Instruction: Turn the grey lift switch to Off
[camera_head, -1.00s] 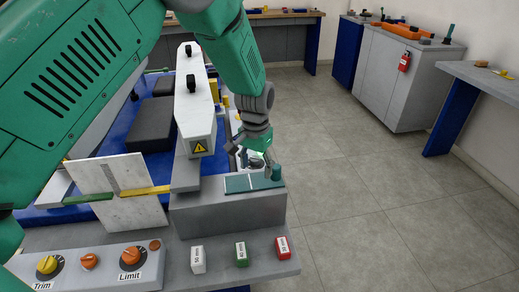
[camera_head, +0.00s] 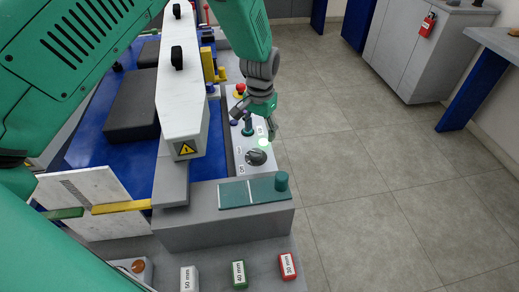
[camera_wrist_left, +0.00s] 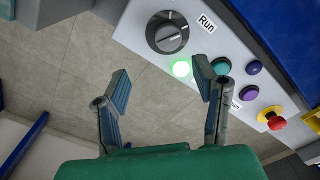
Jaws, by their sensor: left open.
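The grey lift switch (camera_head: 257,157) is a round dark knob on the light control panel (camera_head: 244,125). In the left wrist view the knob (camera_wrist_left: 167,33) is near the top, with a "Run" label (camera_wrist_left: 206,22) to its right. Its exact setting is hard to tell, and I see no readable Off label. My left gripper (camera_head: 261,127) is over the panel, just beyond the knob in the head view. In the left wrist view its fingers (camera_wrist_left: 160,80) are spread, empty and apart from the knob. My right gripper is not in view.
A lit green lamp (camera_wrist_left: 181,69), a teal button (camera_wrist_left: 221,66) and a red emergency button (camera_wrist_left: 271,118) sit on the same panel near the fingers. A grey block with a teal plate (camera_head: 228,225) stands in front. Open floor lies to the right.

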